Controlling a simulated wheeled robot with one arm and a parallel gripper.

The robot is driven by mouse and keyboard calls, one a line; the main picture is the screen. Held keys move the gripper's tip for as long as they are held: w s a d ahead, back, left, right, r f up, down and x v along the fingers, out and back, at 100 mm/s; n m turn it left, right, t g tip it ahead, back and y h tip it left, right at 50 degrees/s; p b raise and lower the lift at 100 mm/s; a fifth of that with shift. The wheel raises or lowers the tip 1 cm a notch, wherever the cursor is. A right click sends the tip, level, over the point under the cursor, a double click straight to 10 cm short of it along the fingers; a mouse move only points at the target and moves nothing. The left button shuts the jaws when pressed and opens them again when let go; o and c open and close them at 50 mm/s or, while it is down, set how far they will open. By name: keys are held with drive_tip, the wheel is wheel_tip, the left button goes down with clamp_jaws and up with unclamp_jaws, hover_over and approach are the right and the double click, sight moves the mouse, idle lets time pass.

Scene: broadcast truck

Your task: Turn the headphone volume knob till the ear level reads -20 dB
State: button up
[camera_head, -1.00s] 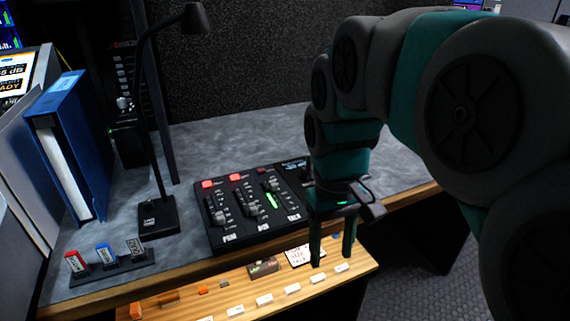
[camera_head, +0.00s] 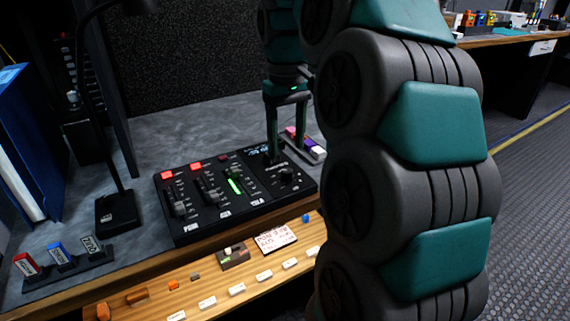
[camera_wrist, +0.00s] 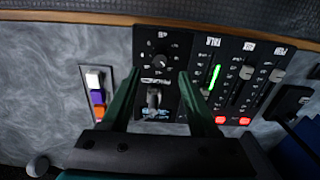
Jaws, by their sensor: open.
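The mixer panel (camera_head: 165,213) lies on the grey desk, with sliding faders and a green lit strip. A round dark knob (camera_head: 287,175) sits at its right end, near a label that looks like "PHONES"; it also shows in the wrist view (camera_wrist: 160,62). My gripper (camera_head: 287,151) is open and empty above the far part of that end. In the wrist view my gripper (camera_wrist: 158,76) has its fingers pointing toward the knob, apart from each other. A small lever (camera_wrist: 153,98) shows between them.
A small block of coloured buttons (camera_head: 316,152) stands right of the panel. A desk lamp base (camera_head: 117,208) and a rack of labelled tags (camera_head: 62,257) are to the left. A wooden front ledge (camera_head: 150,280) holds small labels and a note card (camera_head: 276,240).

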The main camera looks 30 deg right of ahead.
sight(287, 170)
drive_tip(key=shift+f, duration=3.05)
drive_tip(key=shift+c, duration=0.3)
clamp_jaws()
